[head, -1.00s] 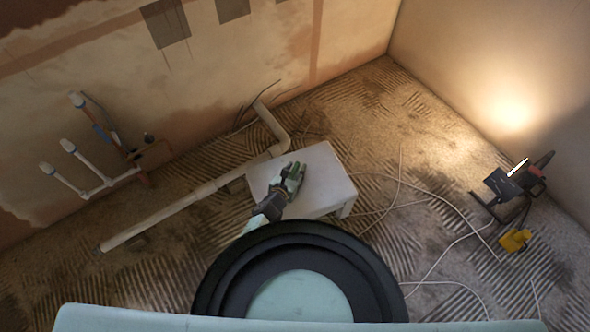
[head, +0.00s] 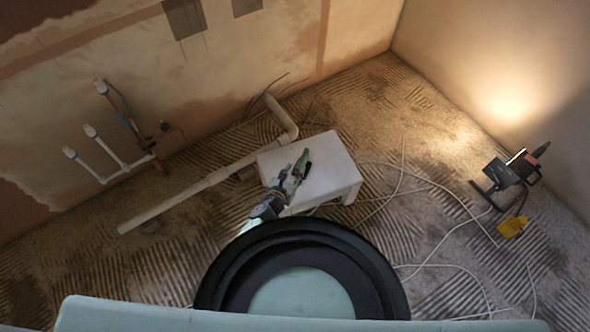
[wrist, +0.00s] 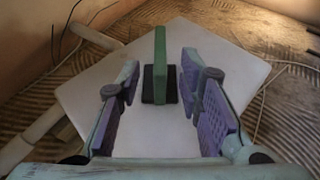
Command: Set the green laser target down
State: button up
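The green laser target (head: 301,160) stands upright on the white stool-like table (head: 335,165). In the wrist view the target (wrist: 160,58) is a thin green plate on a black base that rests on the white top (wrist: 225,50). My gripper (head: 291,179) is just on the near side of the target, low over the table. In the wrist view my gripper (wrist: 160,95) is open, its purple finger pads standing left and right of the target with a clear gap on each side.
A grey-white pipe (head: 190,200) runs along the floor behind and left of the table. Pipe stubs (head: 95,135) stick out at the left wall. A lit work lamp (head: 505,175) and a yellow item (head: 512,227) stand at the right. A pale cable (head: 440,185) loops over the ridged floor.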

jog(key=shift+s+a+r, duration=0.15)
jog(key=shift+s+r, duration=0.1)
jog(key=shift+s, duration=0.25)
